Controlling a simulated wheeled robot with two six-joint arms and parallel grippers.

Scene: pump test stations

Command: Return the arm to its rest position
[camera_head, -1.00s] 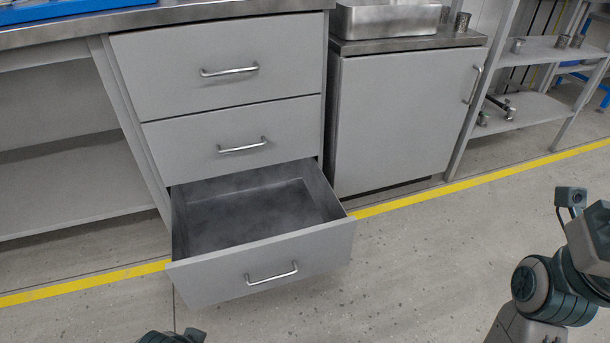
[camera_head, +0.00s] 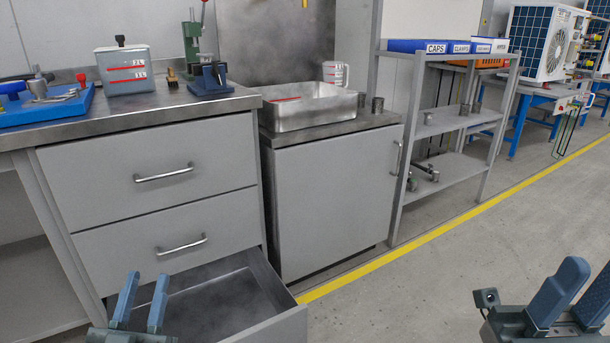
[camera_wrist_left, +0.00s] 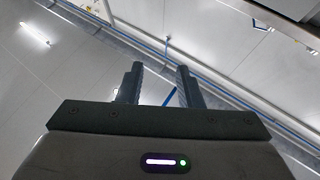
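My left gripper (camera_head: 145,290) stands upright in the head view, in front of the open bottom drawer. Its two fingers are apart with nothing between them. In the left wrist view the left gripper (camera_wrist_left: 160,78) is also open and empty, with the ceiling and its lights behind it. My right gripper (camera_head: 584,285) is at the lower right of the head view, over the floor. Its two blue fingers point up with a gap between them, and no held thing shows. Most of both arms is out of view.
The bottom drawer (camera_head: 283,328) is pulled out and looks empty where visible. The worktop (camera_head: 60,132) carries a grey container (camera_head: 126,76), a green press (camera_head: 203,60) and a blue tray (camera_head: 50,112). A cabinet (camera_head: 330,200) with a metal basin (camera_head: 310,108) stands right of it. Floor at right is clear.

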